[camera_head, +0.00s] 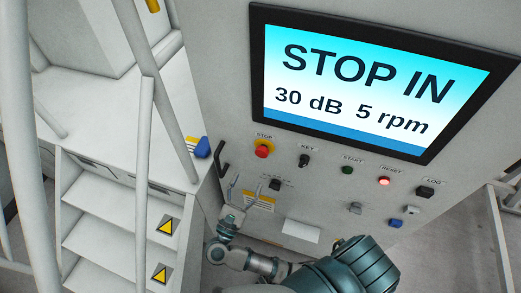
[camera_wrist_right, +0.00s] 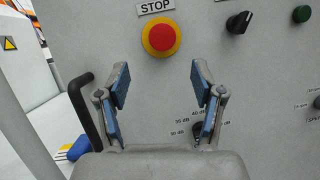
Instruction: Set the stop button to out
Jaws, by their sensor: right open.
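The stop button (camera_head: 262,151) is a red knob on a yellow ring under a "STOP" label on the grey panel. The screen (camera_head: 370,88) above reads "STOP IN", "30 dB", "5 rpm". In the right wrist view the stop button (camera_wrist_right: 161,38) is above and between the fingertips, apart from them. My right gripper (camera_head: 232,190) is in front of the panel, below the stop button. In the wrist view my right gripper (camera_wrist_right: 160,80) is open and empty, with blue pads on its fingers. My left gripper is not in view.
Right of the stop button are a key switch (camera_head: 304,160), a green start button (camera_head: 346,171), a lit reset button (camera_head: 384,181) and a log switch (camera_head: 425,191). A dB dial (camera_wrist_right: 197,130) is partly hidden behind a finger. A black handle (camera_wrist_right: 84,108) and steps (camera_head: 110,220) are left.

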